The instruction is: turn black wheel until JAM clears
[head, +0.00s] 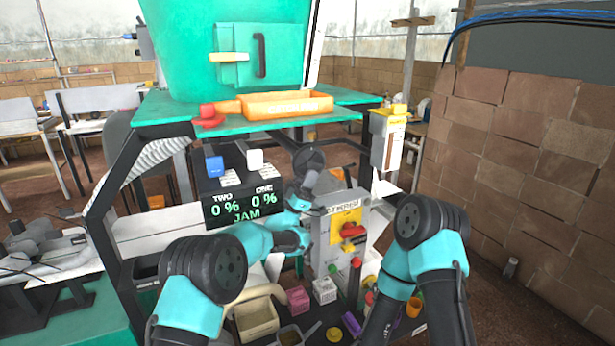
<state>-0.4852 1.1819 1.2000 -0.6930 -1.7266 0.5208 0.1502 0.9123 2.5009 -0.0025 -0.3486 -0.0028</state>
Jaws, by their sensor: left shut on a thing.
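The display (236,207) under the green bench top reads TWO 0 %, ONE 0 % and JAM in green letters. The black wheel (309,157) is a dark round shape to the right of the display. My left gripper (306,177) reaches up to it from below and is shut on it; the gripper and wrist hide its lower part. How far the wheel is turned cannot be seen. My right arm is bent at the right side, and its gripper is not visible.
A blue button block (214,166) and a white one (255,159) sit above the display. A grey panel with a yellow label (346,226) and red knobs stands close right of my left wrist. Small bins and coloured parts crowd the bottom. A brick wall (540,150) bounds the right.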

